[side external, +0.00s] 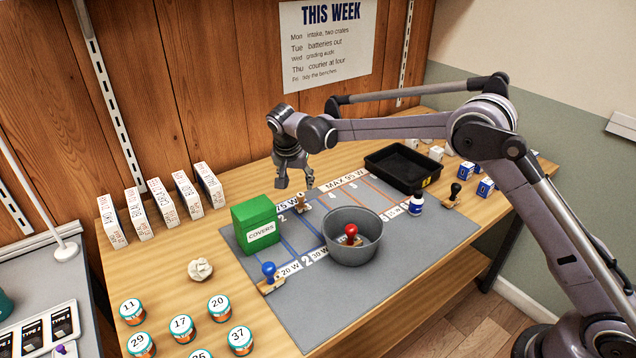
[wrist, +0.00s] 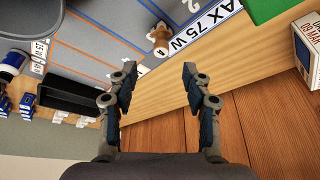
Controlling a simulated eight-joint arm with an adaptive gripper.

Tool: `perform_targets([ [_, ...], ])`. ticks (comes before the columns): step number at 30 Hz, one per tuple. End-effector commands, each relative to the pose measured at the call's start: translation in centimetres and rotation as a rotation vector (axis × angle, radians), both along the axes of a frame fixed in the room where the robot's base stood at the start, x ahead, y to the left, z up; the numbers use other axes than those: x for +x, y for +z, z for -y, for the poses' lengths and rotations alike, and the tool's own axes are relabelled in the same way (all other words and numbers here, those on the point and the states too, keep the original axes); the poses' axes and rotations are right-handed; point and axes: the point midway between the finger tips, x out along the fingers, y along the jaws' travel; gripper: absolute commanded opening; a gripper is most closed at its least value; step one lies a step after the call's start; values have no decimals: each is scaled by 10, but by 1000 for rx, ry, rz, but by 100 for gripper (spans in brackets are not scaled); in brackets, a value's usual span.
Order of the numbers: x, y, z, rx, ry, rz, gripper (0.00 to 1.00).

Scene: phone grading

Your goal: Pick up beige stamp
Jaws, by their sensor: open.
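The beige stamp (side external: 301,204) stands on the grey mat (side external: 350,305) by a "75 W" label strip, behind the grey bowl. My gripper (side external: 296,184) is open and empty, above and a little behind the stamp in the side view. In the wrist view its two fingers (wrist: 160,74) are spread apart, with the stamp beyond the tips and not between them.
A green "COVERS" box (side external: 256,224) stands left of the stamp. The grey bowl (side external: 353,250) holds a red-handled stamp (side external: 351,231).

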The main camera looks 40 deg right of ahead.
Motion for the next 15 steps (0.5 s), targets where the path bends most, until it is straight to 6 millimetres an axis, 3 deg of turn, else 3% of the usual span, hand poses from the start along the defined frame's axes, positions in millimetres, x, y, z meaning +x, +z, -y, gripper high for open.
perform_targets([
  [6, 8, -28, 9, 1, 0, 1, 49],
  [15, 15, -50, 15, 1, 0, 0, 49],
])
